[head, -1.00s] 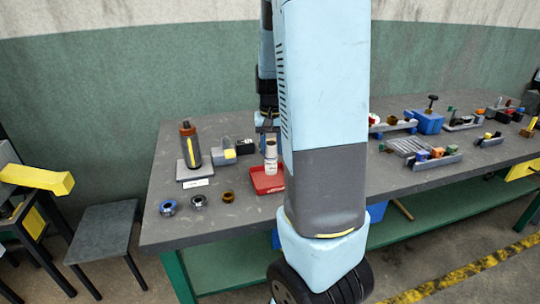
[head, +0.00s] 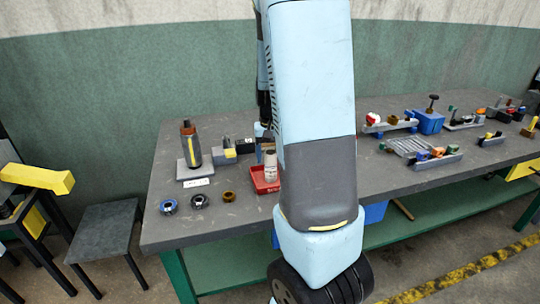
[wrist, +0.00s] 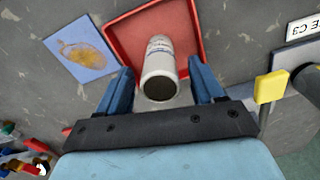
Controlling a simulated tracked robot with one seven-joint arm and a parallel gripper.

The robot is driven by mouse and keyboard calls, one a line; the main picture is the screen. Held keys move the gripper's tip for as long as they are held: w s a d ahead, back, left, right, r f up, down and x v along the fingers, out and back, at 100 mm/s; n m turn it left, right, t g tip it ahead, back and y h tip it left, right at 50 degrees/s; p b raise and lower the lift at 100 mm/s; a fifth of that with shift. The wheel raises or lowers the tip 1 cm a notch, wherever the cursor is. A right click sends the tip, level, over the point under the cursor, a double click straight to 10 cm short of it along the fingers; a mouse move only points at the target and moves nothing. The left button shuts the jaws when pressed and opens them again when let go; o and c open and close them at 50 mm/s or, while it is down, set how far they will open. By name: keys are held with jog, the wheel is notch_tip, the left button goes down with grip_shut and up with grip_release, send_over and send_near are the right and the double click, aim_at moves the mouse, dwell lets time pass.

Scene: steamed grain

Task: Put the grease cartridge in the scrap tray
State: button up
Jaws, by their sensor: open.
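The grease cartridge (head: 270,166) is a pale cylinder with a dark end, standing roughly upright in the red scrap tray (head: 259,186) on the bench. In the wrist view the cartridge (wrist: 159,62) shows its dark end towards me, with the red tray (wrist: 121,28) around and under it. My gripper (wrist: 160,76) is open, its blue fingers on either side of the cartridge's near end with gaps visible. In the head view my arm hides most of the gripper and the tray's right side.
Several rings (head: 199,201) lie near the front edge. A grey-and-yellow fixture (head: 230,152) is behind. A blue stained card (wrist: 82,49) lies beside the tray.

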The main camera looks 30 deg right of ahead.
notch_tip(320, 180, up, 12)
jog(key=s+a+r+n+t, duration=0.2)
jog(key=s+a+r, duration=0.2)
jog(key=s+a, duration=0.4)
jog(key=s+a+r+n+t, duration=0.3)
jog(key=s+a+r, duration=0.1)
jog(key=s+a, duration=0.4)
jog(key=shift+s+a+r+t, duration=0.3)
jog(key=shift+s+a+r, duration=0.1)
jog(key=shift+s, duration=0.65)
jog(key=shift+c, duration=0.2)
